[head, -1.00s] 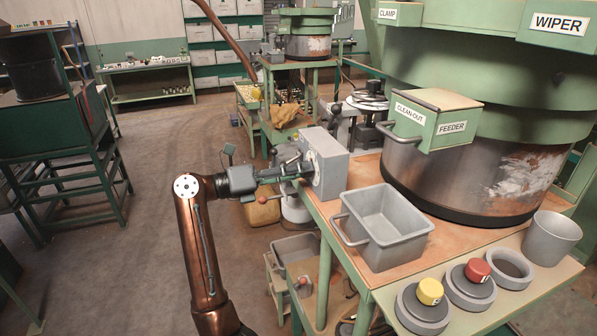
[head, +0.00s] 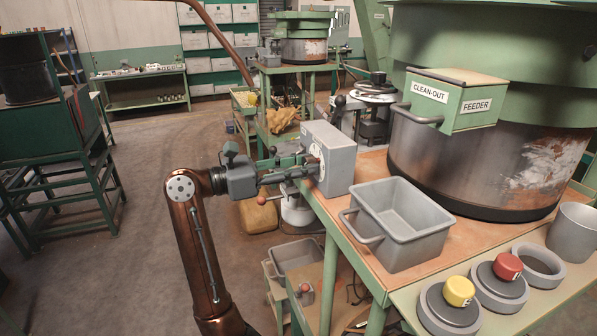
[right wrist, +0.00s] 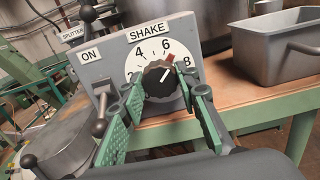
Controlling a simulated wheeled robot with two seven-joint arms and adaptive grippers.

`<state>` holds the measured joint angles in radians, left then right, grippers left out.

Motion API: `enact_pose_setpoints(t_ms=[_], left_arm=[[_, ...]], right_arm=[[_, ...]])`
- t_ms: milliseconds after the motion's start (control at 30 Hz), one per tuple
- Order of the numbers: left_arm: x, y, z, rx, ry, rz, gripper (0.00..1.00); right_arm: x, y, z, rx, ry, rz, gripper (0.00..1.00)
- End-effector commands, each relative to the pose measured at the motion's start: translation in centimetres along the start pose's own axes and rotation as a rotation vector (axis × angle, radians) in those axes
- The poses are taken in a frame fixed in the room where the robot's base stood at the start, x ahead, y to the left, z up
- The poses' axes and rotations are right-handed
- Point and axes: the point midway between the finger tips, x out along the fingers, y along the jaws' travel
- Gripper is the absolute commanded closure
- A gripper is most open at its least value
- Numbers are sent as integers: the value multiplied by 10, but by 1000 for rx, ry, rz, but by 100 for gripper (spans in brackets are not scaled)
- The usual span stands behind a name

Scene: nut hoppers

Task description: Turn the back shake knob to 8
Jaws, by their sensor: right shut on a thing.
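The shake control is a grey box (head: 335,155) at the far left corner of the near bench. Its round black knob (right wrist: 158,84) sits on a white dial (right wrist: 133,66) marked 2, 4, 6 and 8 under the label SHAKE in the right wrist view. The knob's white line points up and right, between 6 and 8. A red mark shows at the knob's upper edge, just below the 6. My right gripper (head: 306,168) is shut on the knob, with its green-padded fingers (right wrist: 160,108) on either side. My left gripper is not in view.
A grey bin (head: 402,226) stands on the bench right of the box. Yellow and red buttons (head: 459,291) sit at the front right. A large feeder bowl (head: 470,170) stands behind.

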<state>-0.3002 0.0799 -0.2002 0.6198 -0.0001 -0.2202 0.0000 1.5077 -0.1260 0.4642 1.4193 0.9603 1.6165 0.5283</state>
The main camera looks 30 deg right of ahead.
Motion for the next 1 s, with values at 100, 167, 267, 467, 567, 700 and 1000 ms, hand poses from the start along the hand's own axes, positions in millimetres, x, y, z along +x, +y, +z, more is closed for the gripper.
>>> enact_pose_setpoints(t_ms=[100, 167, 267, 467, 567, 700, 1000], left_arm=[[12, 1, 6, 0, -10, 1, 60], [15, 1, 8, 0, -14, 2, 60], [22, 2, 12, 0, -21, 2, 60], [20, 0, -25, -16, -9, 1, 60], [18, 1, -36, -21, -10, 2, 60], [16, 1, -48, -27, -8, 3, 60], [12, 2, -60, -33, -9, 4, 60]], right_arm=[[-1, 2, -4, 109, -2, 1, 95], [0, 2, -4, 164, -2, 1, 95], [0, 2, -4, 254, -1, 1, 95], [0, 1, -3, 411, 0, 1, 95], [0, 1, -3, 473, 0, 0, 95], [0, 1, -2, 541, 0, 1, 95], [0, 1, -1, 609, 1, 2, 95]])
